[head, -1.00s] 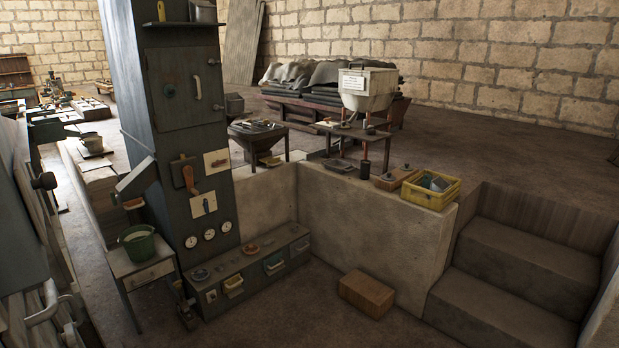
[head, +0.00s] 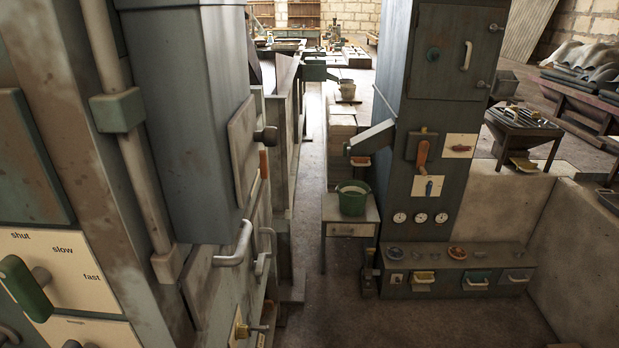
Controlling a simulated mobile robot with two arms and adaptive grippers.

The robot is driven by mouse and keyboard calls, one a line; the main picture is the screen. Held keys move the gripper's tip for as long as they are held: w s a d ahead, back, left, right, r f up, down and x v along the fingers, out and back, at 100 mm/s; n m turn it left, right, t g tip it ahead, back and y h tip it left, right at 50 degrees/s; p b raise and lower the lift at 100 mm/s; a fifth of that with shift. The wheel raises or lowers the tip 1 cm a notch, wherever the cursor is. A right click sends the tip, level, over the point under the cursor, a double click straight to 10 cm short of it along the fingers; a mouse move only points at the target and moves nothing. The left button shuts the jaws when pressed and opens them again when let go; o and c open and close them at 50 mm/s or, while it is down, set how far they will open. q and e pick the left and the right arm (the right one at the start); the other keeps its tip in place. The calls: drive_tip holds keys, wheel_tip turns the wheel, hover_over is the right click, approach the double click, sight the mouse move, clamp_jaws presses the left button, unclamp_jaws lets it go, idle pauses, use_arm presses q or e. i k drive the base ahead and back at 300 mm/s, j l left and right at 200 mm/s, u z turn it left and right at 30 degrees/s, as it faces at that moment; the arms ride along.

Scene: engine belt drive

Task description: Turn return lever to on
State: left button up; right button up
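No label reading "return" is legible, so I cannot tell which lever is the return lever. A green lever (head: 26,287) sits on a cream plate marked shut, slow and fast at the near left. Another cream plate (head: 97,331) below it is cut off by the bottom edge. On the grey-blue cabinet across the room are an orange-handled lever (head: 422,154), a small red lever (head: 461,148) on a white plate and a small blue lever (head: 429,188) on a white plate. Their markings are too small to read. Neither of my grippers is in view.
A large machine (head: 205,130) with protruding handles (head: 236,245) fills the left side. A green bucket (head: 352,199) stands on a small table (head: 347,229). A low bench (head: 455,280) with bowls and drawers fronts the cabinet. The floor (head: 400,322) before it is clear.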

sight(263, 164)
drive_tip(key=i+l+u, duration=0.15)
drive_tip(key=u, duration=0.2)
drive_tip(key=i+l+u, duration=0.3)
drive_tip(key=l+u, duration=0.7)
drive_tip(key=u, duration=0.2)
drive_tip(key=i, duration=0.05)
